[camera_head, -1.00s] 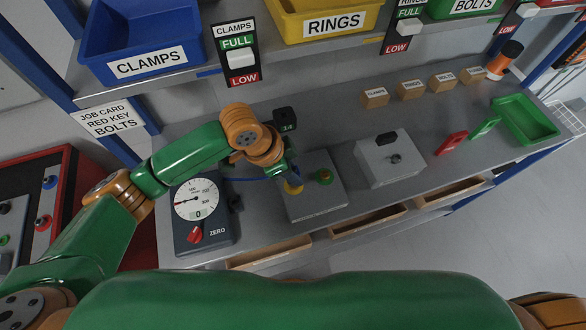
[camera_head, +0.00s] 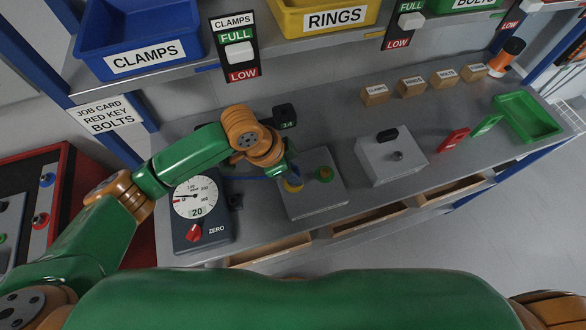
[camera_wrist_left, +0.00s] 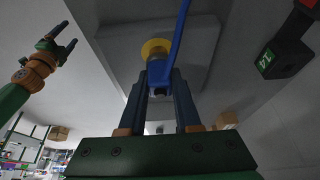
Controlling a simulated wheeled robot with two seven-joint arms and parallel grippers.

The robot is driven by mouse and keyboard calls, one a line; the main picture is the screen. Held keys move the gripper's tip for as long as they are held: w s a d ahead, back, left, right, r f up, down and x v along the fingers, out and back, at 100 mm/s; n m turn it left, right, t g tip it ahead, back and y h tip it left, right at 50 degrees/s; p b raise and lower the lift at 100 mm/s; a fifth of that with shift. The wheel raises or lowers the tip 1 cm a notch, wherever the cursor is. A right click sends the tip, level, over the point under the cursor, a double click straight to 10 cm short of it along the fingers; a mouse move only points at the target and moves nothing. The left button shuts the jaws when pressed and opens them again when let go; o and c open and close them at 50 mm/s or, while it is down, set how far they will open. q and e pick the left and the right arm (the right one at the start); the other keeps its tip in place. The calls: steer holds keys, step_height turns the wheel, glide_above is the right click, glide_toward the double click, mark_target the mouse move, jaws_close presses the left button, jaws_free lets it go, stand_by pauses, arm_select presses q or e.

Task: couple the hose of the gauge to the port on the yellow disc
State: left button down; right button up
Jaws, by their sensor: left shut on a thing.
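The gauge (camera_head: 197,205) stands at the left of the bench. In the left wrist view my left gripper (camera_wrist_left: 160,95) is shut on the blue hose end (camera_wrist_left: 160,72), which is against the yellow disc (camera_wrist_left: 155,46). The port itself is hidden behind the hose end. In the head view the yellow disc (camera_head: 293,187) shows at the left of a grey plate. My right gripper (camera_wrist_left: 58,45) shows at the upper left of the wrist view, open and empty, away from the disc.
A grey box (camera_head: 391,158) stands further right. Bins and labels line the shelf above.

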arm_select(q)
steer(key=c, duration=0.5)
jaws_free()
steer(key=shift+r, duration=0.1)
steer(key=v, duration=0.7)
steer(key=shift+s, duration=0.15)
